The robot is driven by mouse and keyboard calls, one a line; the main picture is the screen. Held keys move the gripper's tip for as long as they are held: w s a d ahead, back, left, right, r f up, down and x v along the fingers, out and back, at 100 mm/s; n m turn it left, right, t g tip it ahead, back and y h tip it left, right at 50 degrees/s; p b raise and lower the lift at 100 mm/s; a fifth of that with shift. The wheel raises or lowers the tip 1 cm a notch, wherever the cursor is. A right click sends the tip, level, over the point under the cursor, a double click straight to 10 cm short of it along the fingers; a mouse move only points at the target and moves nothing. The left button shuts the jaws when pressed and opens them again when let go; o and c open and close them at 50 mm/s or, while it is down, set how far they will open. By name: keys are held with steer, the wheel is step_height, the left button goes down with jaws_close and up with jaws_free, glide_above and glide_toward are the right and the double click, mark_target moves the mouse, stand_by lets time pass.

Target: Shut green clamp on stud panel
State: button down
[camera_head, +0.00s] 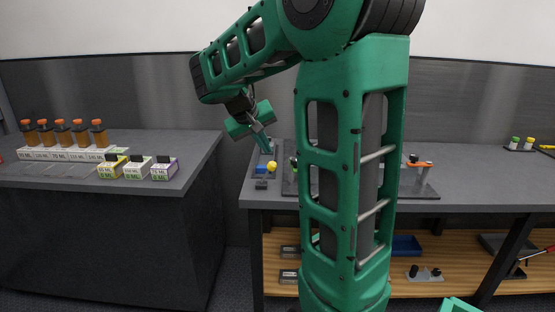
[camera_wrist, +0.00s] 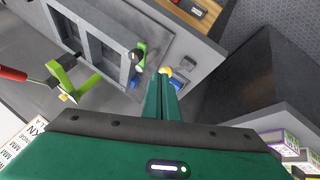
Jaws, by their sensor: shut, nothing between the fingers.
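The grey stud panel (camera_wrist: 82,38) lies on the bench at upper left in the wrist view; in the head view my arm hides most of it. A small green part (camera_wrist: 141,60) with white and black pieces sits at the panel's near edge and looks like the green clamp. Its lever position is too small to tell. In the head view a bit of green (camera_head: 293,161) shows beside my arm. My gripper (camera_wrist: 164,78) is shut and empty, its fingertips close to the green part, just right of it in the wrist view. It also shows in the head view (camera_head: 267,149).
A yellow knob (camera_head: 271,167) and a blue piece (camera_head: 261,169) are just past my fingertips. A lime-green forked piece (camera_wrist: 72,82) lies near a red-handled tool (camera_wrist: 12,74). An orange-topped part (camera_head: 419,164) stands right of my arm. Labelled boxes (camera_head: 138,168) occupy the left bench.

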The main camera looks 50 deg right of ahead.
mark_target(294, 161)
steer(key=d+f, duration=0.8)
steer(key=d, duration=0.1)
steer(key=shift+d, duration=0.2)
steer(key=shift+s, duration=0.1)
